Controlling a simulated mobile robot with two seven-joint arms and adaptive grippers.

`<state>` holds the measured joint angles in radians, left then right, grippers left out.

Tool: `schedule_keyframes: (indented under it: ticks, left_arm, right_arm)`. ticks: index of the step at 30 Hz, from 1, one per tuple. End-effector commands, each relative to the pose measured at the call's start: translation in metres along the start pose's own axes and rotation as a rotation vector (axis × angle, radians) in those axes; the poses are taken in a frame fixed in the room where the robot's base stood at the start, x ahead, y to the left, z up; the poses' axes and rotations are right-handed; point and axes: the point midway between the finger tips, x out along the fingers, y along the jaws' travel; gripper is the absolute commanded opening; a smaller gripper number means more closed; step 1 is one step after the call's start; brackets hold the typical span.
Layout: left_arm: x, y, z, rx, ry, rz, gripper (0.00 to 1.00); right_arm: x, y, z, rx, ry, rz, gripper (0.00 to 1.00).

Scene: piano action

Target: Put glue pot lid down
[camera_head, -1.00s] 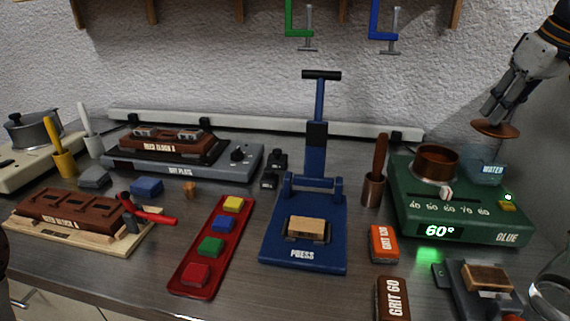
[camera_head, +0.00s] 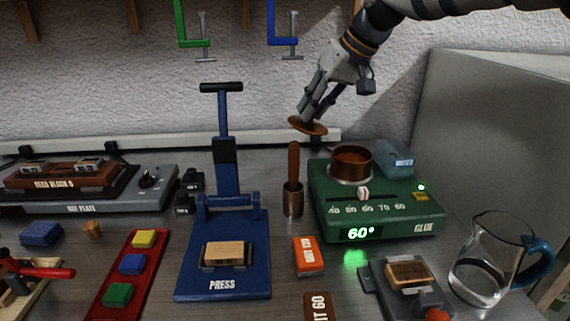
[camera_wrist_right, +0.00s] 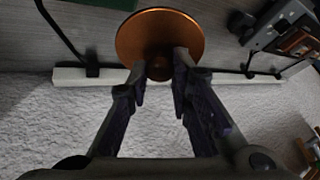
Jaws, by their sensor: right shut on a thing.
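My right gripper (camera_head: 313,108) is shut on the copper glue pot lid (camera_head: 308,127) and holds it in the air near the back wall, left of the glue pot. In the right wrist view the round lid (camera_wrist_right: 160,28) sits at the fingertips (camera_wrist_right: 160,68). The open copper glue pot (camera_head: 351,163) stands on the green glue heater (camera_head: 376,222), which reads 60°. The lid is above and behind a copper holder (camera_head: 292,203) with a brown-handled tool. My left gripper is not in view.
A blue press (camera_head: 222,265) stands left of the heater. An orange grit block (camera_head: 309,257) lies before it, and a glass jug (camera_head: 488,262) stands at right. A white rail (camera_head: 265,137) runs along the wall. Clamps (camera_head: 285,30) hang above.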

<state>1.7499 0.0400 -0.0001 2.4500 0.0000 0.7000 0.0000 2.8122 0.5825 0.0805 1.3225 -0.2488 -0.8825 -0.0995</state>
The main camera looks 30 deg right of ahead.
Motion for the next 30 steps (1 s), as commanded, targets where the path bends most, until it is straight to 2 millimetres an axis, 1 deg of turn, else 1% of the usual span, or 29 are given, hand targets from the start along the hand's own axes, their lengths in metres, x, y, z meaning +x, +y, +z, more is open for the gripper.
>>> schedule_keyframes:
  ticks: [1,2,9,13,15,19,22,24,30]
  left_arm:
    - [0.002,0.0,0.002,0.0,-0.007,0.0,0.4]
    - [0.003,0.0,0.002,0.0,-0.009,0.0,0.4]
    - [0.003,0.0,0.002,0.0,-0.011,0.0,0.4]
    - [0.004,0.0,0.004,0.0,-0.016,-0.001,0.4]
    - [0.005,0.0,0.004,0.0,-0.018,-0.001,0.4]
    - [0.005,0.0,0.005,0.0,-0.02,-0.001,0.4]
    - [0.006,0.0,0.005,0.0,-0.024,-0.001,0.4]
    - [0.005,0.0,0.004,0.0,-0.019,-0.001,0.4]
    - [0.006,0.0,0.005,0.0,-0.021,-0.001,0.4]
  right_arm:
    - [0.007,-0.011,-0.003,-0.003,-0.003,0.001,0.0]
    - [0.01,-0.018,-0.004,-0.003,-0.003,0.002,0.0]
    - [0.063,-0.017,0.018,0.001,-0.004,-0.001,0.0]
    - [0.085,-0.017,0.028,0.002,-0.004,0.0,0.0]
    - [0.092,-0.017,0.03,0.002,-0.002,0.0,0.0]
    - [0.1,-0.017,0.033,0.001,0.0,0.0,0.0]
    - [0.113,-0.018,0.038,-0.005,-0.006,0.007,0.0]
    - [0.11,-0.022,0.035,-0.04,-0.031,0.08,0.0]
    - [0.112,-0.027,0.033,-0.116,-0.117,0.272,0.0]
